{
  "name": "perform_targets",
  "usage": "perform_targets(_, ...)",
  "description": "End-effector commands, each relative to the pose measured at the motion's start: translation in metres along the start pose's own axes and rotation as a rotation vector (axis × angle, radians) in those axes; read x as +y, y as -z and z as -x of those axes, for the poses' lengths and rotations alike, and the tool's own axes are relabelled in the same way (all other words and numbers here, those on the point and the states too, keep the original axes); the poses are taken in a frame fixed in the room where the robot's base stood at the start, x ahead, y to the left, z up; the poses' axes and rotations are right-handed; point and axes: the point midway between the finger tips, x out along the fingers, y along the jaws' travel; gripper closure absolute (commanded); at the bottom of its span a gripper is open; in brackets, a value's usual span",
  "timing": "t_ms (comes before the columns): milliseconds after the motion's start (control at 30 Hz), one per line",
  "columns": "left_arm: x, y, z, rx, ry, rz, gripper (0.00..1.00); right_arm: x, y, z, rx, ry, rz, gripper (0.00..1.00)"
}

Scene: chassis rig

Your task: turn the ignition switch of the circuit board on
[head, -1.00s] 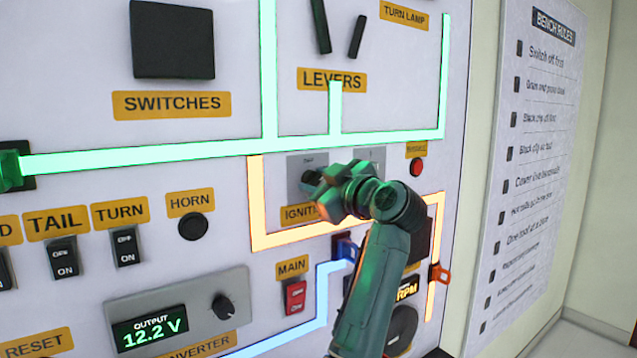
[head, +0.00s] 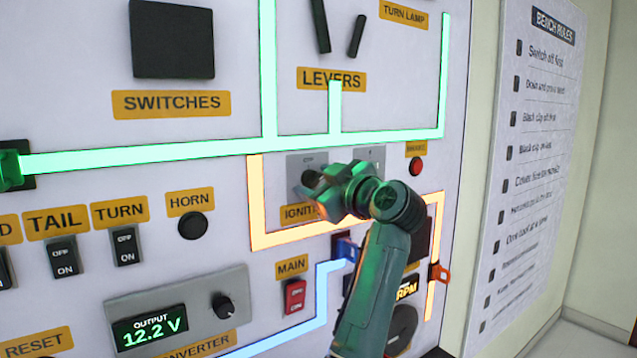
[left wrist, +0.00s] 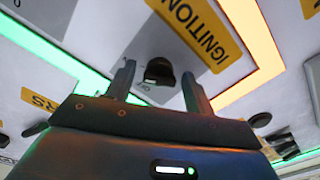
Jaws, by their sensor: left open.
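The ignition switch is a dark round knob (left wrist: 160,70) on a grey plate (head: 296,165), beside a yellow IGNITION label (head: 297,215) that is partly covered in the head view. My left gripper (head: 318,190) is at the switch and hides most of the knob in the head view. In the left wrist view its two fingers (left wrist: 158,85) are apart, one on each side of the knob. I cannot tell whether either finger touches it. My right gripper is not in view.
Glowing green (head: 150,157), orange (head: 256,200) and blue (head: 318,300) strips run over the board. A red button (head: 416,167) is right of my gripper. The red MAIN switch (head: 294,297) and round HORN button (head: 193,226) lie left and below.

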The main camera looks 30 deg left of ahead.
Motion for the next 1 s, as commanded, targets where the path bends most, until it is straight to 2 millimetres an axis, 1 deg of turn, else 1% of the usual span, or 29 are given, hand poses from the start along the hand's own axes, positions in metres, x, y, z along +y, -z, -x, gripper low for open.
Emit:
perform_targets(67, 0.000, 0.000, 0.001, 0.001, -0.001, 0.001, 0.47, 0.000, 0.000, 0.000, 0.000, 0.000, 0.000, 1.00)
perform_targets(167, 0.000, -0.001, 0.008, 0.000, -0.002, 0.002, 0.47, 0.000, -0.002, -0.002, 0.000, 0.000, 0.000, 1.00)
perform_targets(267, 0.000, -0.002, 0.023, -0.002, -0.004, 0.004, 0.47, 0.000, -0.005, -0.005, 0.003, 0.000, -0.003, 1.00)
perform_targets(500, -0.001, -0.003, 0.077, -0.004, -0.003, 0.003, 0.47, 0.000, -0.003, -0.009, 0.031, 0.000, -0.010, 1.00)
perform_targets(600, -0.001, -0.003, 0.098, -0.004, -0.004, 0.001, 0.47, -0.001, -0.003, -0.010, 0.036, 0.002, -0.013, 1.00)
perform_targets(700, -0.001, -0.002, 0.114, -0.002, -0.002, 0.000, 0.47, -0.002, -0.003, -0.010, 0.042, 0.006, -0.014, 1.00)
perform_targets(833, 0.000, -0.001, 0.127, 0.000, 0.000, 0.000, 0.47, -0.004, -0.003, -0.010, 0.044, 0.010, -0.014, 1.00)
perform_targets(1000, 0.000, 0.000, 0.132, 0.000, 0.000, 0.000, 0.47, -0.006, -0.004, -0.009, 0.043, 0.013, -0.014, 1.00)
